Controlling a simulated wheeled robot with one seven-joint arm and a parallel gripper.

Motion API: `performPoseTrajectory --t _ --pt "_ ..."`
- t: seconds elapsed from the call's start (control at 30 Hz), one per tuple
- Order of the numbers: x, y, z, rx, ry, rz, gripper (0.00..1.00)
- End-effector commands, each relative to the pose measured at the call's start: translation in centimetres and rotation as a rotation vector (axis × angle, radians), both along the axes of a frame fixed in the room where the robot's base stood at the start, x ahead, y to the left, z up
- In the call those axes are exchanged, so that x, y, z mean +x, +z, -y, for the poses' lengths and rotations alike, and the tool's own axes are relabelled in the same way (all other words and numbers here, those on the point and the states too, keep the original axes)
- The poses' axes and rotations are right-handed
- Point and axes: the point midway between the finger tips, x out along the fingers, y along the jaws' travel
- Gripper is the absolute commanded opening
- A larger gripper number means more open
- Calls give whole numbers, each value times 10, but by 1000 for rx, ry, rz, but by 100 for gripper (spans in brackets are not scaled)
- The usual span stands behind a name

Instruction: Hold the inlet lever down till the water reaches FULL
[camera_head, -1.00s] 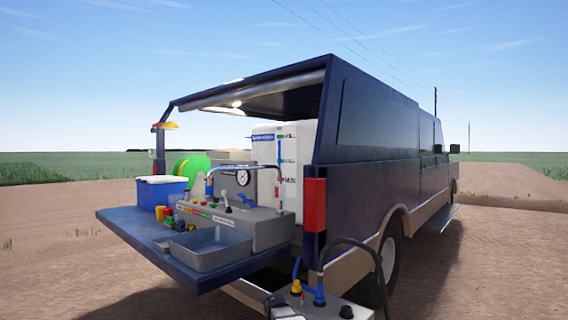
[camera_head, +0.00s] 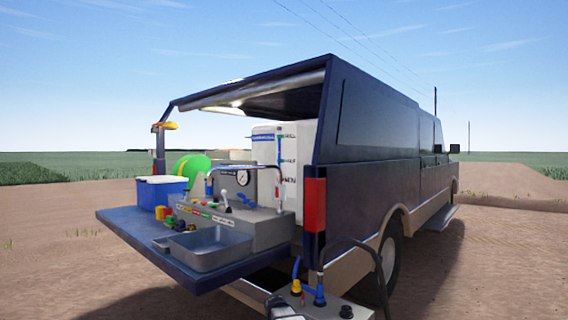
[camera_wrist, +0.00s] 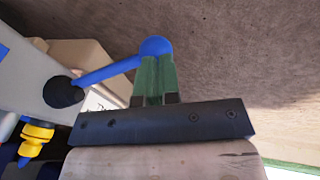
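In the wrist view, a blue lever (camera_wrist: 108,70) with a round blue knob (camera_wrist: 156,47) runs from a black hub on a pale grey box. The two green fingers of my gripper (camera_wrist: 156,62) are close together, with their tips at the knob. Whether they clamp it or only press against it is unclear. In the head view, the white tank (camera_head: 263,142) in the truck bed has a thin level gauge (camera_head: 279,160) beside FULL, HALF and MIN marks. The gauge looks blue over much of its length; the exact water level is too small to read.
The dark blue truck's tailgate (camera_head: 125,222) is down, holding a grey sink tray (camera_head: 208,258), a control panel (camera_head: 262,232) and a blue cooler (camera_head: 160,194). A grey box (camera_head: 335,308) with hose fittings is at the bottom. A yellow-and-blue fitting (camera_wrist: 37,133) is near my gripper.

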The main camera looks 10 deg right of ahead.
Motion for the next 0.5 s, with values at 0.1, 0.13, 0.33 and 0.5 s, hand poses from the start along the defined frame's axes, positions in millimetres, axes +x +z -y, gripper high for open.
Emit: performPoseTrajectory --t 0.1,0.13,0.33,0.5 --pt "-5 6 -2 0 -1 -8 0" --pt "-7 10 -3 0 -1 -6 0" --pt "-24 44 -10 0 -1 -1 0" --pt "-34 73 -15 -1 0 2 0"
